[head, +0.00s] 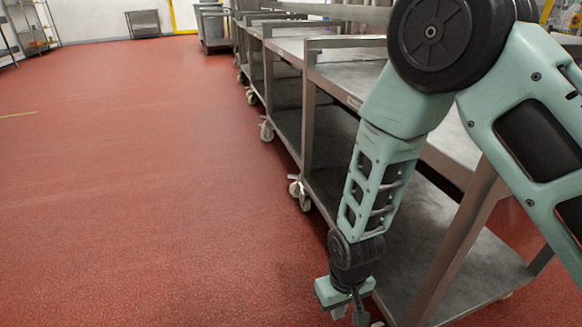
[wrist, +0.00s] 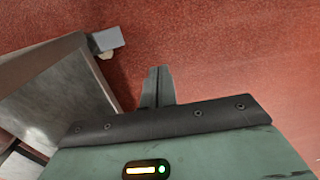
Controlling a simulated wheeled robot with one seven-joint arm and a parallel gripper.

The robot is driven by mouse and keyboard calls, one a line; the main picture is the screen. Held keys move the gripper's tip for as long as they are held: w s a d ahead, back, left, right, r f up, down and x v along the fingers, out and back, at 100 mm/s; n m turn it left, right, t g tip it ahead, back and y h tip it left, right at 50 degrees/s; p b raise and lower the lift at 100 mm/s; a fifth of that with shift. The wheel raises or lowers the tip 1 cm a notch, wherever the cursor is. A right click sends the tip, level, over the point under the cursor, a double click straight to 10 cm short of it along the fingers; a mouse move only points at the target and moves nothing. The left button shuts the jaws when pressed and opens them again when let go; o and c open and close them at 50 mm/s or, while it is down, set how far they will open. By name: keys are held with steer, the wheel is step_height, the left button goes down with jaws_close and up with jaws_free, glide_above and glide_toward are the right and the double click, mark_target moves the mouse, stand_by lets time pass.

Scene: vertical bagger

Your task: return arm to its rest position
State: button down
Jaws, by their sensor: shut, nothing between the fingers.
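My gripper (head: 359,312) hangs low at the end of my bent arm, in the lower right of the head view, and points down towards the red floor. In the wrist view the two fingers of my gripper (wrist: 158,86) are together with nothing between them. Behind the gripper in the head view is the lower shelf of a steel trolley (head: 420,230). A steel edge of the trolley (wrist: 50,65) also shows at the left of the wrist view. I cannot tell the exact gap between the gripper and the trolley.
A row of steel trolleys on castors (head: 286,45) runs back along the right side. Grey bins (head: 214,28) stand at the far end. A wire rack (head: 36,25) is at the far left. The red floor (head: 130,170) to the left is wide and clear.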

steer(key=s+a+r+n+y, duration=0.1)
steer(key=s+r, duration=0.1)
steer(key=r, duration=0.6)
steer(key=s+r+n, duration=0.1)
steer(key=s+r, duration=0.2)
steer(key=r, duration=0.5)
steer(key=s+d+r+n, duration=0.2)
steer(key=s+d+r, duration=0.3)
steer(key=s+r, duration=0.45)
step_height(320, 180, up, 34)
steer(key=p, duration=3.4)
steer(key=shift+w+r+h, duration=0.2)
steer(key=shift+w+h, duration=0.2)
steer(key=shift+w, duration=0.05)
steer(key=shift+a, duration=0.1)
